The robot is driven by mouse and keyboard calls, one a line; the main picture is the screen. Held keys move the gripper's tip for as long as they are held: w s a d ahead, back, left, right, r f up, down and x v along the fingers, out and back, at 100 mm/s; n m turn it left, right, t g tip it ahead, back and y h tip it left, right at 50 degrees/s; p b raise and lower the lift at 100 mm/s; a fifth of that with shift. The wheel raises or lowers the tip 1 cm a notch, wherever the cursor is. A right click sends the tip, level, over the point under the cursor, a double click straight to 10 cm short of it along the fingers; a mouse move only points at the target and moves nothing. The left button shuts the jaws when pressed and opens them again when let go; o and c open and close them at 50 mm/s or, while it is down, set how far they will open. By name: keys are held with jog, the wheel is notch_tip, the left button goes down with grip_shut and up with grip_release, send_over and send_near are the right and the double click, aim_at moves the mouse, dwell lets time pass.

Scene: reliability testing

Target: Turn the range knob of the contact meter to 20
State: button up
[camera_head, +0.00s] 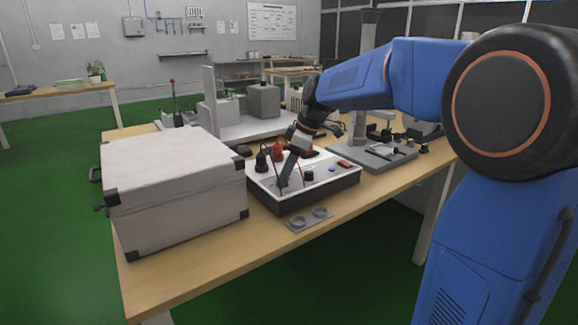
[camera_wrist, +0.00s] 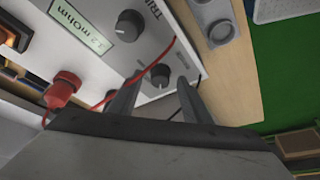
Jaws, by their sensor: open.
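The contact meter (camera_head: 322,192) is a low box with a white top and dark sides on the wooden table. Its green display (camera_wrist: 82,22) reads about 2.2 mOhm, the first digit partly cut off. One dark knob (camera_wrist: 129,24) sits beside the display, near lettering that looks like TRIP. A second dark knob (camera_wrist: 160,75) sits near the panel edge, between my fingertips in the wrist view; its label is too small to read. My gripper (camera_wrist: 158,84) is open, pointing down at the panel (camera_head: 283,184). I cannot tell whether the fingers touch this knob.
A red plug (camera_wrist: 62,90) with a red lead (camera_wrist: 118,89) stands on the panel; the lead runs close to my fingers. A large pale case (camera_head: 175,185) stands left of the meter. A grey plate with two rings (camera_head: 309,219) lies in front.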

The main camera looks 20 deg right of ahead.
jog(key=v, duration=1.7)
jog(key=shift+d+r, duration=0.1)
jog(key=shift+r, duration=0.05)
jog(key=s+f+m+t+h, duration=0.1)
jog(key=s+f+m, duration=0.5)
jog(key=s+f, duration=0.7)
jog(key=s+f+m+t+h, duration=0.1)
jog(key=s+f+m+h, duration=0.2)
jog(key=s+f, duration=0.9)
jog(key=s+m, duration=0.3)
jog(key=s, duration=0.2)
jog(key=shift+s+d+f+m+t, duration=0.3)
jog(key=shift+d+f+m+t, duration=0.05)
jog(key=shift+f+m+t, duration=0.05)
